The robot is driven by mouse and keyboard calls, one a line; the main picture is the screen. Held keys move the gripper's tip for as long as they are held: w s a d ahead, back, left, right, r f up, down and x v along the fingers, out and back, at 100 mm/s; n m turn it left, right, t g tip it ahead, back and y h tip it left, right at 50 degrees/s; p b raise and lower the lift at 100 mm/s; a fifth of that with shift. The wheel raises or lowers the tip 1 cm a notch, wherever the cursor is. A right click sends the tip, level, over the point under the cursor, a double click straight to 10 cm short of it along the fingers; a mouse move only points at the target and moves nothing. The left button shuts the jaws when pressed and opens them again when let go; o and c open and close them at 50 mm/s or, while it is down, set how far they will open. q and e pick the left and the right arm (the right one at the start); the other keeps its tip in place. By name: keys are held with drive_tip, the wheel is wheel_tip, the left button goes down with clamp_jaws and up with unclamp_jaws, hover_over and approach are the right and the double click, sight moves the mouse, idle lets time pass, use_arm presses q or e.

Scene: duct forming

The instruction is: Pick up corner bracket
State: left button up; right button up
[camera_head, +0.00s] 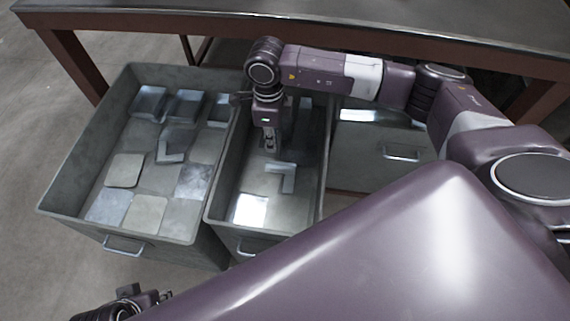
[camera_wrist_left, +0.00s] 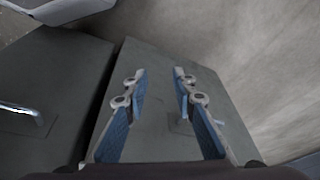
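A light grey L-shaped corner bracket (camera_head: 288,171) lies on the floor of the narrow middle bin (camera_head: 213,190). Another L-shaped piece (camera_head: 165,155) lies among the flat plates in the wide left bin (camera_head: 60,186). My right gripper (camera_head: 269,148) points down into the middle bin, just behind the bracket in the head view. Its fingers look close together, but they are too small to tell whether they are shut. My left gripper (camera_wrist_left: 160,112) is open and empty, its blue-padded fingers apart, facing grey metal bin surfaces. Only part of my left arm shows in the head view's lower left.
Several square plates (camera_head: 126,170) lie in the left bin, with dark curved pieces (camera_head: 186,104) at its back. A bright plate (camera_head: 249,210) lies at the middle bin's front. A closed-front bin (camera_head: 360,150) stands to the right. A table (camera_head: 200,14) runs behind.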

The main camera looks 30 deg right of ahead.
sight(272, 161)
drive_tip(key=shift+f, duration=0.6)
drive_tip(key=shift+f+b, duration=0.35)
drive_tip(key=shift+f, duration=0.6)
wheel_tip(272, 161, down, 6)
drive_tip(key=shift+a+r+b, duration=0.1)
drive_tip(key=shift+r+b, duration=0.15)
drive_tip(key=shift+b, duration=0.35)
use_arm(q)
drive_tip(key=shift+s+a+r, duration=0.1)
drive_tip(key=shift+s+r, duration=0.3)
use_arm(e)
clamp_jaws()
drive_tip(key=shift+r, duration=0.1)
